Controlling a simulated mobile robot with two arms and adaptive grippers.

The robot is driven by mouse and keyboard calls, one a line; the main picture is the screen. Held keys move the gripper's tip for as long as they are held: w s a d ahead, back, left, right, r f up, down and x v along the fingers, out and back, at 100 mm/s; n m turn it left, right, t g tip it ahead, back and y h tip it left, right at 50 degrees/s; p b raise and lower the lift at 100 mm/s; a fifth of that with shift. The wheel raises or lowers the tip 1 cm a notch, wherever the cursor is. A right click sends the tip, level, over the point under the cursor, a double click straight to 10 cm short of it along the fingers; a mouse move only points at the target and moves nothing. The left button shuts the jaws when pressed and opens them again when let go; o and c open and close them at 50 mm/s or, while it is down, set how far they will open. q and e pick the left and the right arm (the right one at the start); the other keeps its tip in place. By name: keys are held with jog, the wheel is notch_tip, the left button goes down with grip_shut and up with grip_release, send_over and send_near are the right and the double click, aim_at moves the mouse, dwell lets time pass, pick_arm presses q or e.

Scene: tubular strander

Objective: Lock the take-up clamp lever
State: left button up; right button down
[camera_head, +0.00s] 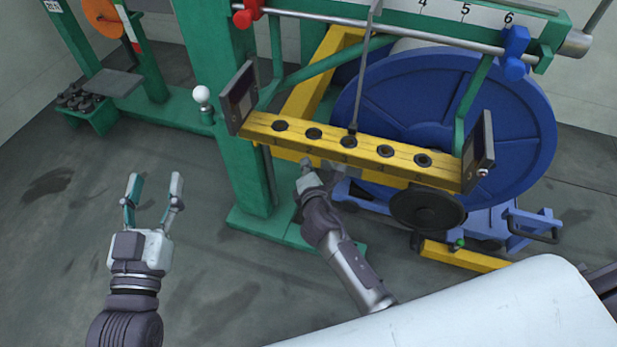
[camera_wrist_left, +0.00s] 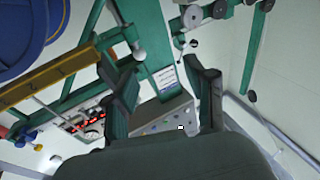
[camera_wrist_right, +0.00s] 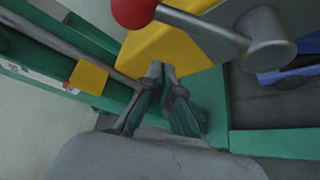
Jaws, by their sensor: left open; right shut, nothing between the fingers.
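The clamp lever (camera_wrist_right: 200,24) shows in the right wrist view as a grey bar with a red ball knob (camera_wrist_right: 134,9) at its left end and a round grey pivot (camera_wrist_right: 266,42) at its right. It lies across the front of a yellow beam (camera_wrist_right: 165,48). My right gripper (camera_wrist_right: 162,74) is shut and empty, its tips below the lever, apart from the knob. In the head view the right gripper (camera_head: 312,167) is just under the yellow bar with holes (camera_head: 330,143); I cannot make out the lever there. My left gripper (camera_head: 154,180) is open and empty over bare floor.
A big blue reel (camera_head: 375,100) stands behind the yellow bar. A green post (camera_head: 245,170) rises left of my right gripper. A white ball knob (camera_head: 201,95) stands on the green frame. The floor around my left gripper is clear.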

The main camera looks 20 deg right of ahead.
pick_arm(q)
jog(key=f+g, duration=0.2)
jog(key=f+y, duration=0.1)
jog(key=f, duration=0.1)
jog(key=shift+s+a+f+g+p, duration=0.1)
jog(key=shift+s+a+g+p, duration=0.05)
jog(key=shift+a+g+p, duration=0.25)
pick_arm(e)
jog(key=d, duration=0.1)
jog(key=s+d+r, duration=0.1)
jog(key=d+r, duration=0.1)
jog(key=shift+s, duration=0.25)
jog(key=shift+d, duration=0.1)
